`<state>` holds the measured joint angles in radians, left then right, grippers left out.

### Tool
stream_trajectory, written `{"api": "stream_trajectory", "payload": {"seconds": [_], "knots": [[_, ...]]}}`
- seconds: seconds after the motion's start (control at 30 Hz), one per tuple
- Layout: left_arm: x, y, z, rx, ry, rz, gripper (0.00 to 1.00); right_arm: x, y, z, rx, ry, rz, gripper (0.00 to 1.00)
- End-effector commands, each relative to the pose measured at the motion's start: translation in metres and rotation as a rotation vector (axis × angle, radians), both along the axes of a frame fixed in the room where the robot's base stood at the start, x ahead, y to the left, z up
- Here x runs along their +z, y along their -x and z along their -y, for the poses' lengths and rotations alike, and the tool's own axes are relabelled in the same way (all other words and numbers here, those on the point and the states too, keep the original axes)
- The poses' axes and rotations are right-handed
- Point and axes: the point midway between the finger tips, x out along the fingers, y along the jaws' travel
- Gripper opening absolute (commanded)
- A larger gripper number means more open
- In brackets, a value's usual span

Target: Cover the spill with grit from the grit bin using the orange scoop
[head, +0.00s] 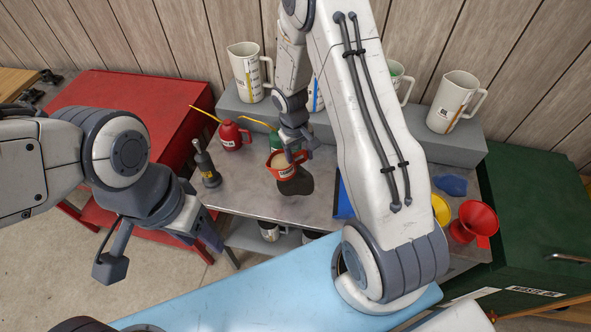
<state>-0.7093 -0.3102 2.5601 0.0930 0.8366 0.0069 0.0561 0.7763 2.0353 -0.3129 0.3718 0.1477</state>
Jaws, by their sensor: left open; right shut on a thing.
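The orange scoop (279,168) is held by my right gripper (299,155), which is shut on it over the middle of the grey bench. Pale grit shows inside the scoop. The dark spill (298,184) lies on the bench top just below and beside the scoop; the scoop hides part of its far side. My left gripper (211,238) is open and empty in front of the bench's left end, away from the scoop. A blue edge (343,200) shows beside my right arm; I cannot tell whether it is the grit bin, as the arm hides the rest.
A red oil can (231,135), a dark bottle-like tool (207,168) and a green can (275,141) stand left of the scoop. White jugs (249,72) line the raised back shelf. A red funnel (475,222), yellow item (440,210) and blue cloth (451,185) lie at right.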

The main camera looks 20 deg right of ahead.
Motion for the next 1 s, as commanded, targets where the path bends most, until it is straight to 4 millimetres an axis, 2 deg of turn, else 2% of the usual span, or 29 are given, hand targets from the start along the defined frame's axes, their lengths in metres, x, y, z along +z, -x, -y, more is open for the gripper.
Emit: {"api": "stream_trajectory", "payload": {"seconds": [0.03,0.1,0.3,0.5,0.7,1.0], "knots": [[0.017,0.001,0.0,-0.002,0.0,0.0,0.5,0.012,-0.01,0.014,0.008,-0.006,-0.001,0.0],[0.028,0.001,0.001,-0.005,-0.001,0.0,0.5,0.017,-0.022,0.03,0.036,-0.016,-0.004,0.0],[0.055,0.003,0.003,-0.013,0.0,-0.001,0.5,0.03,-0.049,0.077,0.124,-0.05,-0.006,0.0],[0.077,0.004,0.004,-0.017,-0.001,-0.001,0.5,0.039,-0.067,0.115,0.207,-0.081,0.002,0.0],[0.092,0.001,0.001,-0.007,0.0,-0.001,0.5,0.038,-0.082,0.133,0.33,-0.102,-0.001,0.0],[0.101,-0.002,-0.002,0.002,0.0,0.001,0.5,0.034,-0.094,0.14,0.447,-0.119,-0.007,0.0]]}}
